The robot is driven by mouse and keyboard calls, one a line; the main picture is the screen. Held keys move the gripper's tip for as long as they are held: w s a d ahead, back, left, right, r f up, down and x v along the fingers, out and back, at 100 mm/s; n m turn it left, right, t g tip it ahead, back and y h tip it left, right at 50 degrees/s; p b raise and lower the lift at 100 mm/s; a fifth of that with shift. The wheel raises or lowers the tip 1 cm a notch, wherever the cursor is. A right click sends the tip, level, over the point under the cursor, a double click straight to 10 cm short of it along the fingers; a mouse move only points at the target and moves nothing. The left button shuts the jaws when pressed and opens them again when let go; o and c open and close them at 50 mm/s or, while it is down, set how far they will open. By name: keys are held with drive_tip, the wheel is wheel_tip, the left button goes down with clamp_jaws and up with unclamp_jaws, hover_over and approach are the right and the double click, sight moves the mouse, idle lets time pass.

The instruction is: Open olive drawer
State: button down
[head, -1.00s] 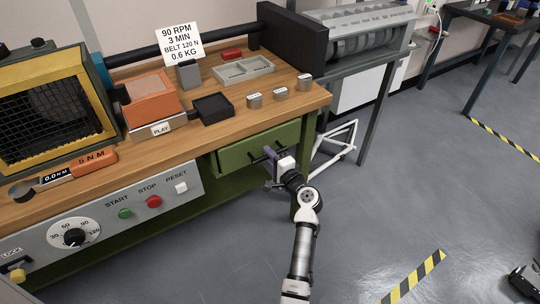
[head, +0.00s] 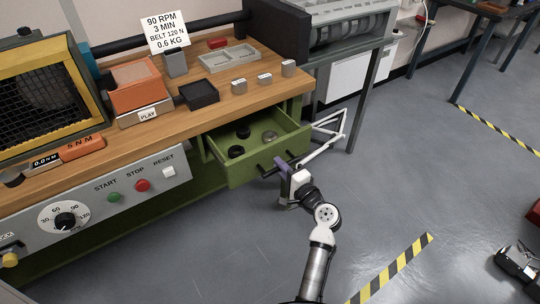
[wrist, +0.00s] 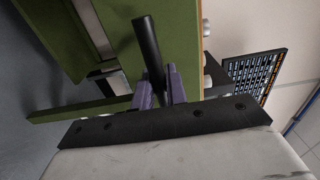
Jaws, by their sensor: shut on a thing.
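The olive drawer (head: 236,176) under the wooden bench stands pulled out, with its inside showing. Several small round parts, dark and grey, lie in it, among them a black one (head: 236,152). My gripper (head: 283,167) is at the drawer's front, shut on the dark bar handle (head: 266,172). In the wrist view the purple fingers (wrist: 160,88) sit on both sides of the black handle bar (wrist: 148,48), with the green drawer front (wrist: 185,50) behind it. The inner face of the drawer's front is partly hidden.
The bench top (head: 130,137) carries an orange box (head: 138,86), a black tray (head: 199,94), a grey tray (head: 228,59) and small labelled blocks. A white frame (head: 325,135) stands right of the drawer.

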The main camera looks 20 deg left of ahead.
drive_tip(key=v, duration=1)
drive_tip(key=shift+a, duration=0.1)
drive_tip(key=c, duration=1.5)
unclamp_jaws()
drive_tip(key=shift+b, duration=0.3)
drive_tip(key=b+v, duration=0.2)
drive_tip(key=v, duration=1.1)
drive_tip(key=shift+s+d, duration=0.25)
drive_tip(key=shift+d, duration=0.05)
